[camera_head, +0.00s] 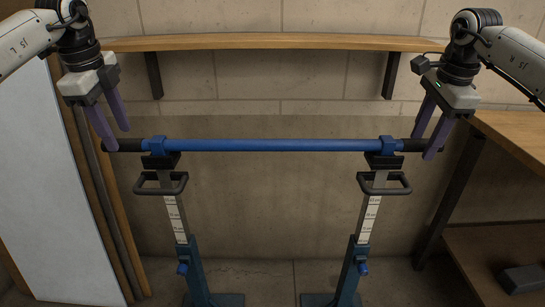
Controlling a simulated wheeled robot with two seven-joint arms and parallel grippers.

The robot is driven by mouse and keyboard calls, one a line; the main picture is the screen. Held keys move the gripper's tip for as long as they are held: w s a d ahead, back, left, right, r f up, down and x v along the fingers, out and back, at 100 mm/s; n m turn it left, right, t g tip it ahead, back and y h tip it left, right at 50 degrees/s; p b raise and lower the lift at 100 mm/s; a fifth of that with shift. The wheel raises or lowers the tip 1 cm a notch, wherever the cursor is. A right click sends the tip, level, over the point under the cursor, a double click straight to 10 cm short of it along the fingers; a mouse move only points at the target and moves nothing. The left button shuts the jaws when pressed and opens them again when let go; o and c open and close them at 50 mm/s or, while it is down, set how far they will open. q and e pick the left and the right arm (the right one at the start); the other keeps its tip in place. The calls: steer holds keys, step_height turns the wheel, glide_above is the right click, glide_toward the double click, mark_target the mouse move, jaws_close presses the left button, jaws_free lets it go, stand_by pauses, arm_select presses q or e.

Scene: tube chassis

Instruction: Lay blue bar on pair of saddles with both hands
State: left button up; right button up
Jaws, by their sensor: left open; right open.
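The blue bar (270,145) lies level across the two saddles, with a dark grip and a blue collar near each end. The left saddle (160,161) and the right saddle (382,161) are black cradles on upright stands with blue feet. My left gripper (115,135) is open, its purple fingers pointing down at the bar's left dark end. My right gripper (422,146) is open, its fingers at the bar's right dark end. I cannot tell whether any finger touches the bar.
A wooden shelf (270,42) runs along the block wall behind. A wooden bench (515,135) stands at the right, with a dark box (523,278) on its lower shelf. A white panel (45,190) leans at the left. The floor between the stands is clear.

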steer(key=shift+r, duration=0.15)
arm_select(q)
step_height(320, 180, up, 9)
steer(key=s, duration=0.1)
steer(key=shift+s, duration=0.4)
arm_select(e)
step_height(320, 180, up, 12)
steer(key=s, duration=0.2)
steer(key=shift+s+f, duration=0.2)
steer(key=shift+f, duration=0.05)
